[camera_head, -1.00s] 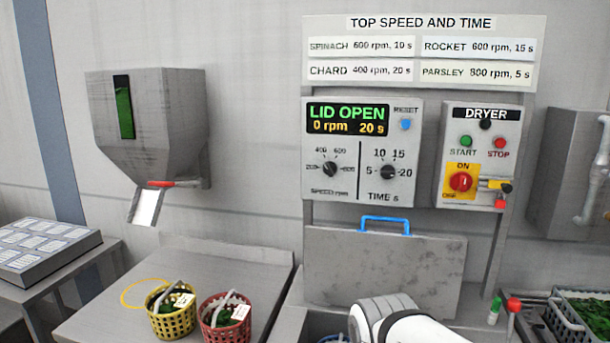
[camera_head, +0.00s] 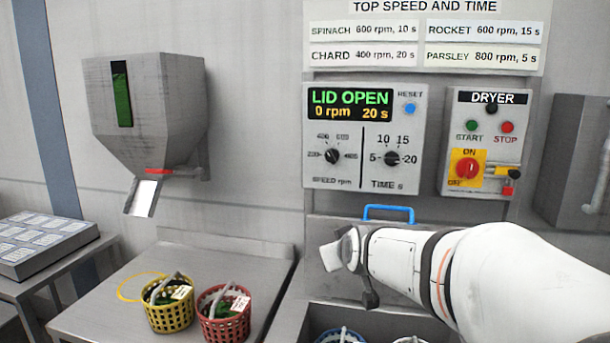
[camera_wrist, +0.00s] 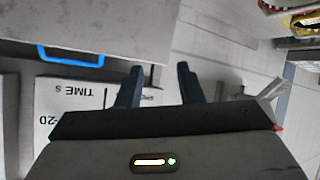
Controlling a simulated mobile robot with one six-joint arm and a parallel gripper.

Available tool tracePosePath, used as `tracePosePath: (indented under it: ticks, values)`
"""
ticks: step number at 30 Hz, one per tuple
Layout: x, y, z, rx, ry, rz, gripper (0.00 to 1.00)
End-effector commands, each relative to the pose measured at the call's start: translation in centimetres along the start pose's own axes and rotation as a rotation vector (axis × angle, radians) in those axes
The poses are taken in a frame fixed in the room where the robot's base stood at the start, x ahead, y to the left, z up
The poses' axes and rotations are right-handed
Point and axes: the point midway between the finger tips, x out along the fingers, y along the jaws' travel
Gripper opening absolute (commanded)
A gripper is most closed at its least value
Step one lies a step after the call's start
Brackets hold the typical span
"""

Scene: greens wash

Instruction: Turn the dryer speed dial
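The speed dial (camera_head: 332,156) is a small dark knob at the lower left of the control panel (camera_head: 318,181), marked "SPEED rpm". Its exact pointer direction is too small to tell. The display (camera_head: 349,105) reads "LID OPEN", 0 rpm, 20 s. The time dial (camera_head: 391,158) is to its right. My gripper (camera_wrist: 157,80) has two dark fingers standing apart with nothing between them in the wrist view. In the head view my arm's end is below the panel, in front of the raised lid, clear of the dial; the fingers cannot be made out there.
The blue lid handle (camera_head: 388,209) stands just below the panel. The dryer switch box (camera_head: 451,150) is to the right. A yellow basket (camera_head: 168,316) and a red basket (camera_head: 222,327) stand on the left table. The wall before the panel is clear.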

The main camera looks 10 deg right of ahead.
Motion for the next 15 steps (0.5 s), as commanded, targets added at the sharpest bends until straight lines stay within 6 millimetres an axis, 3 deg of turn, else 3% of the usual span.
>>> tracePosePath:
  ticks: [1, 6, 9, 15]
  values:
    - [2.7, 0.6, -1.9, -0.034, 0.102, 0.040, 0.34]
    - [7.0, 3.1, -9.7, -0.155, 0.430, 0.214, 0.34]
    - [8.1, 4.3, -12.7, -0.204, 0.569, 0.321, 0.34]
    - [8.7, 5.5, -15.5, -0.255, 0.713, 0.458, 0.34]
